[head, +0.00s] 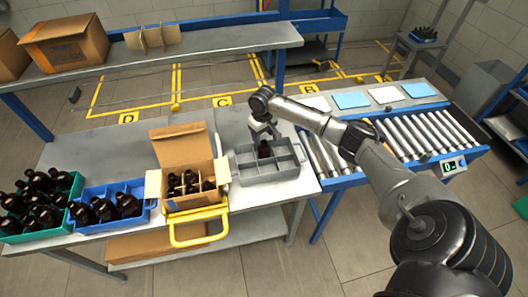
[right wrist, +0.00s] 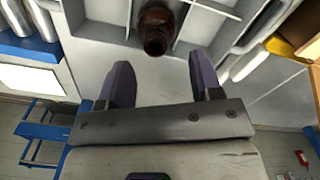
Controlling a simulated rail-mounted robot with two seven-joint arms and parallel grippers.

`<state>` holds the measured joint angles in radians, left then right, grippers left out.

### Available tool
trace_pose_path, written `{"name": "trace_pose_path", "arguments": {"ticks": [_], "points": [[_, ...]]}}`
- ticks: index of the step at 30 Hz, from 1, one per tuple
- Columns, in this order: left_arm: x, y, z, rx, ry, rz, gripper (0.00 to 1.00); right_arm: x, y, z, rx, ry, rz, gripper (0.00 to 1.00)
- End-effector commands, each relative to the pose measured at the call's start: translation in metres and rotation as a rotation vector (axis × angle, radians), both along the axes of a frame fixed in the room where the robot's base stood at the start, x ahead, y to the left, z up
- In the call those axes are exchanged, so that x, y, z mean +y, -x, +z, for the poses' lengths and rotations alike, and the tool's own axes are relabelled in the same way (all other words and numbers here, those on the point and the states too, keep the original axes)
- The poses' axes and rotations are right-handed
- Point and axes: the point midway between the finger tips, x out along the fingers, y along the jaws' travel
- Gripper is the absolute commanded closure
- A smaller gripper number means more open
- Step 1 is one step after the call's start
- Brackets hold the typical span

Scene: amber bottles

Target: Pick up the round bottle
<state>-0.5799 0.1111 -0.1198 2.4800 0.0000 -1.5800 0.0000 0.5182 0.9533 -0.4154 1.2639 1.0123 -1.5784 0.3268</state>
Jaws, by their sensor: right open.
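A dark amber round bottle (head: 264,149) stands in a compartment of the grey divided tray (head: 288,171) on the table. In the right wrist view the bottle (right wrist: 155,29) shows at the top middle, with its neck toward the camera. My right gripper (head: 263,128) is above and just behind the bottle in the head view. In the right wrist view its two purple fingers (right wrist: 160,78) are spread apart with nothing between them, and the bottle lies beyond their tips. My left gripper is not in view.
A cardboard box (head: 182,150) with bottles stands left of the tray, behind a yellow handle frame (head: 198,230). Blue (head: 88,200) and green (head: 40,234) crates with several bottles stand further left. A roller conveyor (head: 420,133) is at the right. A shelf (head: 170,56) runs behind.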

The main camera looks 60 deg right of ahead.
Motion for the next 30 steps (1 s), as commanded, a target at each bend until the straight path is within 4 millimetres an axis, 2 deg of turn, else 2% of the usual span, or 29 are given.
{"name": "trace_pose_path", "arguments": {"ticks": [12, 22, 23, 30], "points": [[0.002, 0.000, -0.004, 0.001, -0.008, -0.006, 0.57, -0.004, 0.004, -0.047, 0.001, 0.001, 0.001, 0.41], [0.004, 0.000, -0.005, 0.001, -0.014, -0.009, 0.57, -0.004, 0.004, -0.052, 0.000, 0.001, 0.001, 0.41], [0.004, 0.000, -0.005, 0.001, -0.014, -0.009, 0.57, -0.004, 0.004, -0.052, 0.000, 0.001, 0.001, 0.42], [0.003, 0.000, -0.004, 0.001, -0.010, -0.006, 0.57, -0.004, 0.004, -0.051, 0.000, 0.001, 0.001, 0.65]]}}
